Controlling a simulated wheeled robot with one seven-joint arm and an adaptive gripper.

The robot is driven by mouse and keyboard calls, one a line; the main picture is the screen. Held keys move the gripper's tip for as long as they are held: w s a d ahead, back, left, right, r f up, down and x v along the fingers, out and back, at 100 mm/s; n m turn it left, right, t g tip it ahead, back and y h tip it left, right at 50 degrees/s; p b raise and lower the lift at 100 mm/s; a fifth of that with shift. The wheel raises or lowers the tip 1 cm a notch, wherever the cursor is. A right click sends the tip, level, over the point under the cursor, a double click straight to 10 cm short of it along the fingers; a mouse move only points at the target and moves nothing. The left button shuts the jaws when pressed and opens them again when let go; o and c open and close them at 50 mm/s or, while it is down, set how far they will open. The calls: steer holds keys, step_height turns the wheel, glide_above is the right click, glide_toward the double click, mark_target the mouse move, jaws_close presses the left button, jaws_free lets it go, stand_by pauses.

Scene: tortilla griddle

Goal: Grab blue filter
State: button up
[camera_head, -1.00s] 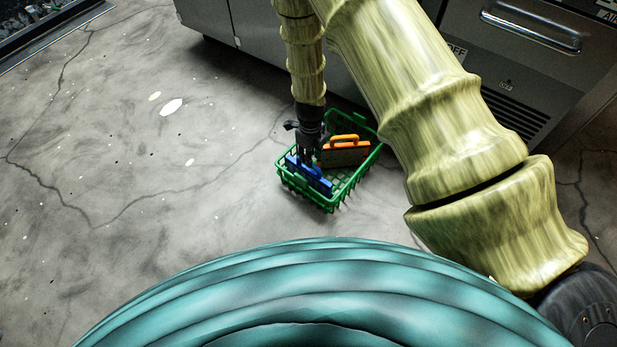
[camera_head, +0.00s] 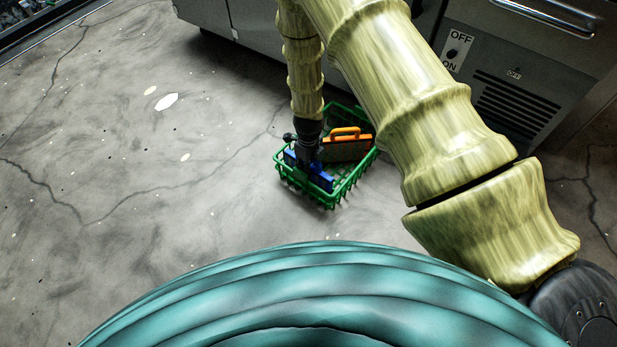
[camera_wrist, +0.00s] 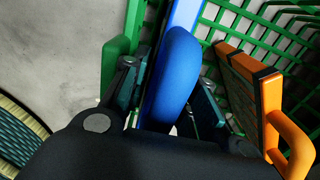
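The blue filter (camera_head: 321,180) stands in the front left part of a green basket (camera_head: 330,204) on the floor. In the wrist view, its rounded blue handle (camera_wrist: 180,75) lies between the two fingers of my gripper (camera_wrist: 172,100). The fingers are apart, one on each side of the handle; a firm hold does not show. In the head view my gripper (camera_head: 306,158) reaches down into the basket and hides part of the blue filter.
An orange-framed filter with an orange handle (camera_head: 345,132) stands in the basket behind and right of the blue one; it is close to my right finger in the wrist view (camera_wrist: 262,95). Metal cabinets (camera_head: 520,80) stand behind. The floor at left is clear.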

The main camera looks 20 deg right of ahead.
jaws_close()
steer(key=shift+r, duration=0.15)
